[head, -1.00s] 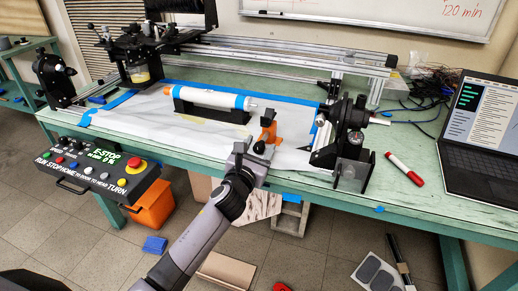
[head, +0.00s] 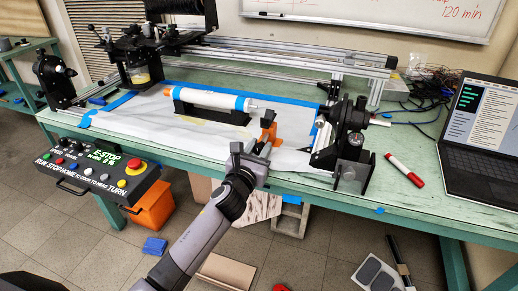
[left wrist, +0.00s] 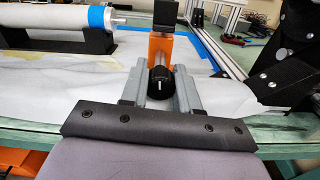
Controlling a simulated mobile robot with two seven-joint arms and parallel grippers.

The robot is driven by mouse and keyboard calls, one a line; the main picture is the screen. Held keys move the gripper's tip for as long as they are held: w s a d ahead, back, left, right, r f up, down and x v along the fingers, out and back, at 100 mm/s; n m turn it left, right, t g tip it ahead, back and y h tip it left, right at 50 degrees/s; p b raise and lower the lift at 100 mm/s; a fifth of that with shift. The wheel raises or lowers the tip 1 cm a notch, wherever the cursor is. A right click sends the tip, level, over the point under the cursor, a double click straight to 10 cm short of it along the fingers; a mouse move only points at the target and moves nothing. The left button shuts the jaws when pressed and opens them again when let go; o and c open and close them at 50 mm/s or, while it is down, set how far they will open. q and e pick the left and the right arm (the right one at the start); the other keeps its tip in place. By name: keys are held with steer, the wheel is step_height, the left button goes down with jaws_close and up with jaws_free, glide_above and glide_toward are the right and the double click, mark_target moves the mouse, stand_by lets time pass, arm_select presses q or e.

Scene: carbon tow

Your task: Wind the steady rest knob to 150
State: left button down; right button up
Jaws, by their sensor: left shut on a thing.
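The steady rest (head: 269,132) is an orange bracket standing near the front edge of the bench; it also shows in the left wrist view (left wrist: 161,45). Its black knob (left wrist: 160,83) with a white pointer line faces me, and the line points about straight up. My left gripper (left wrist: 161,88) is shut on the knob, one grey finger on each side of it. In the head view the left gripper (head: 252,157) hides the knob. I cannot make out any scale or number at the knob. My right gripper is not in view.
A white tube with blue bands (head: 212,98) rests on a black cradle behind the steady rest. A black chuck unit (head: 350,130) stands to the right. A red marker (head: 405,170) and a laptop (head: 478,130) lie further right. A control box (head: 95,168) hangs at the front left.

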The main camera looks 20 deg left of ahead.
arm_select(q)
steer(key=n, duration=2)
steer(key=shift+n, duration=0.3)
steer(key=n, duration=0.2)
steer(key=shift+n, duration=0.4)
steer(key=n+p, duration=0.1)
steer(key=n, duration=0.2)
steer(key=shift+n, duration=1.1)
